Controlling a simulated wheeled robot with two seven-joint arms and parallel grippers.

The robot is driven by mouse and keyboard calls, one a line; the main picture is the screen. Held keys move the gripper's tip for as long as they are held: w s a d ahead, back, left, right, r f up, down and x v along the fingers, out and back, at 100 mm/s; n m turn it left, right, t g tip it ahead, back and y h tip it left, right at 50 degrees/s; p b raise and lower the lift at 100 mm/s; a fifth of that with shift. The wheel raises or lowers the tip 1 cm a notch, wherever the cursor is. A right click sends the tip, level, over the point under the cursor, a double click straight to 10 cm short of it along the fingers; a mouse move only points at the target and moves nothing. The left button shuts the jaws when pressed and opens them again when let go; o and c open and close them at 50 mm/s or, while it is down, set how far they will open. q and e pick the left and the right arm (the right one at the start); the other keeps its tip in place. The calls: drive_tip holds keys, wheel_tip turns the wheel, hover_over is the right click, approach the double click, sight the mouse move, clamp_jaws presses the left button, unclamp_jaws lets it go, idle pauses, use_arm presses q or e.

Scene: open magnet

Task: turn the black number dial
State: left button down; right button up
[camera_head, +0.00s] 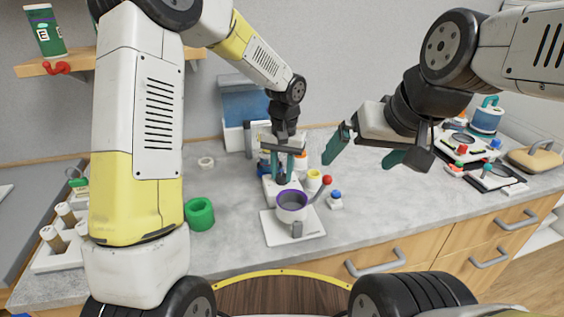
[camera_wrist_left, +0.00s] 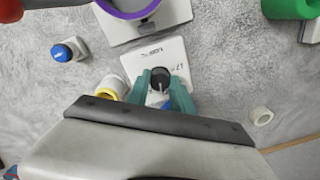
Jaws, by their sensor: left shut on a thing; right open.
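The black number dial (camera_wrist_left: 160,77) stands on a small white base plate (camera_wrist_left: 158,55) with printed marks, in the left wrist view. My left gripper (camera_wrist_left: 161,85) is shut on the dial, one teal finger on each side of it. In the head view my left gripper (camera_head: 283,172) points down over the counter behind the purple-rimmed cup, and its fingers mostly hide the dial. My right gripper (camera_head: 367,152) is open and empty, held above the counter to the right.
A purple-rimmed cup (camera_head: 292,206) on a white plate (camera_head: 315,222) stands just in front. Close by are a red-tipped lever (camera_head: 326,181), a blue button (camera_head: 336,197) and a yellow-rimmed cup (camera_head: 314,178). Small devices (camera_head: 462,150) stand far right.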

sight(282, 176)
use_arm(q)
drive_tip(key=m, duration=0.3)
drive_tip(key=shift+m, duration=2.1)
drive_tip(key=c, duration=1.1)
unclamp_jaws()
wheel_tip(282, 176, up, 8)
drive_tip(key=shift+s+f, duration=0.1)
drive_tip(key=shift+f, duration=0.05)
